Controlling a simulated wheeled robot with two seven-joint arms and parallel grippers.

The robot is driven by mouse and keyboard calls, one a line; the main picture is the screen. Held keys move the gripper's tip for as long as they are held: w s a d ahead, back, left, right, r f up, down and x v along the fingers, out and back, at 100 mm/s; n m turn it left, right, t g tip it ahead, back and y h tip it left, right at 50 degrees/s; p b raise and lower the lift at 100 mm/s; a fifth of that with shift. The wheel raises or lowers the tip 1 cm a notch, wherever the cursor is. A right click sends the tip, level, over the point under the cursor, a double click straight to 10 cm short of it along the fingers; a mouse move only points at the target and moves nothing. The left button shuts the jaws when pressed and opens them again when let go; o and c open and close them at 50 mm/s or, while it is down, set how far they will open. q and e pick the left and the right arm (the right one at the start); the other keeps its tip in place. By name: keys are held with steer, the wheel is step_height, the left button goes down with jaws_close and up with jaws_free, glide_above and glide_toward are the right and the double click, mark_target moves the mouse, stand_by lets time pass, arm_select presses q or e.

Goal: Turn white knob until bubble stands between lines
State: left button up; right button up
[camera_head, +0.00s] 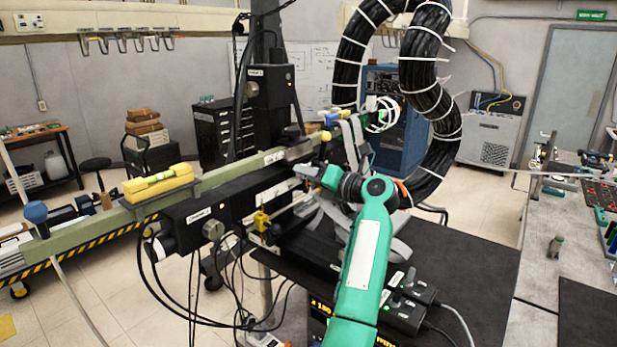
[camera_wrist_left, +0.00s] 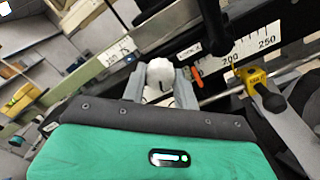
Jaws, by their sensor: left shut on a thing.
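The white knob (camera_wrist_left: 160,72) shows in the left wrist view between the two grey fingers of my left gripper (camera_wrist_left: 160,86). The fingers are closed on it from both sides. In the head view my left gripper (camera_head: 312,174) is at the black carriage beside the long green beam, and the knob is too small to make out there. A yellow spirit level (camera_head: 158,184) lies on the beam at the left. My right gripper is not in view.
A ruler scale (camera_wrist_left: 250,45) and a yellow clamp (camera_wrist_left: 262,90) are close to the gripper. The beam (camera_head: 222,172) runs back past the carriage (camera_head: 240,200). Loose black cables hang below it. A thick black hose (camera_head: 430,60) arches behind my arm.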

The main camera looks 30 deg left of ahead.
arm_select(q)
steer(key=shift+m, duration=0.4)
steer(key=o, duration=1)
